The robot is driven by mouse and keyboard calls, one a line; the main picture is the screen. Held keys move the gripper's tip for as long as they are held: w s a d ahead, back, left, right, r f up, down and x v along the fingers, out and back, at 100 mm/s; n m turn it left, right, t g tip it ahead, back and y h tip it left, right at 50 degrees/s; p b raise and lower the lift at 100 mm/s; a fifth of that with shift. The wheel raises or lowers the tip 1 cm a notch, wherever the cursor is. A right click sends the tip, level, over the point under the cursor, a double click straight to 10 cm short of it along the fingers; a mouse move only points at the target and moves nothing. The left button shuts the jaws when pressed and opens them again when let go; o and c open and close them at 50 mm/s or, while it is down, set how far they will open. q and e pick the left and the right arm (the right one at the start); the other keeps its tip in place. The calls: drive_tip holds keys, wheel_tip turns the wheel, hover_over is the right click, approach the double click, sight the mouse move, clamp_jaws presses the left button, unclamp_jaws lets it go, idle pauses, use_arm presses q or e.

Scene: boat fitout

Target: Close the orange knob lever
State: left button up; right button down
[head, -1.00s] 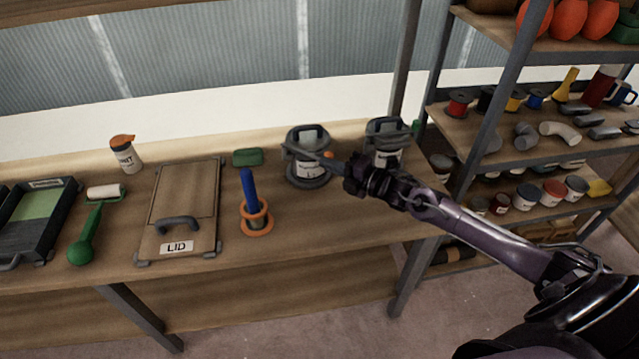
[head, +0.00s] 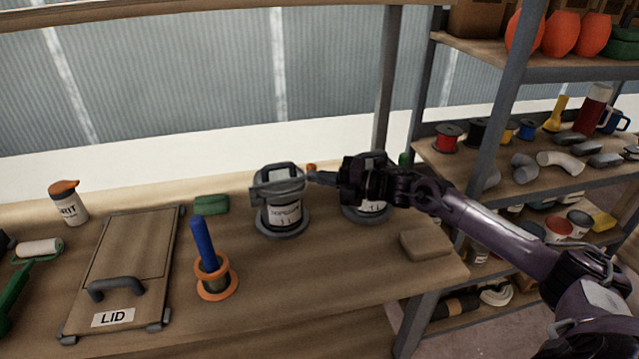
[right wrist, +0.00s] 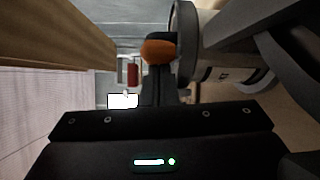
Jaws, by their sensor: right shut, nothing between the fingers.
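The orange knob (head: 311,167) shows at the right side of a grey lidded canister (head: 283,214) with a white label, on the workbench. In the right wrist view, the knob (right wrist: 158,51) is just beyond my fingertips, beside the canister's round rim (right wrist: 185,45). My right gripper (head: 318,176) is shut and empty, its fingertips close to the knob from the right. It also shows in the right wrist view (right wrist: 160,85). I cannot tell whether it touches the knob. The lever arm is mostly hidden. My left gripper is not in view.
A second canister (head: 368,209) is partly hidden behind my right gripper. A tan block (head: 427,243) lies near the bench's right end. A blue-handled tool in an orange-ringed holder (head: 214,282), a green block (head: 211,204) and a LID board (head: 125,262) are to the left.

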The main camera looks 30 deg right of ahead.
drive_tip(key=shift+w+d+r, duration=0.1)
drive_tip(key=shift+w, duration=0.1)
idle(0.4)
drive_tip(key=v, duration=0.7)
drive_tip(key=shift+s+d+b, duration=0.2)
drive_tip(key=shift+s+b, duration=0.15)
drive_tip(key=shift+b, duration=0.1)
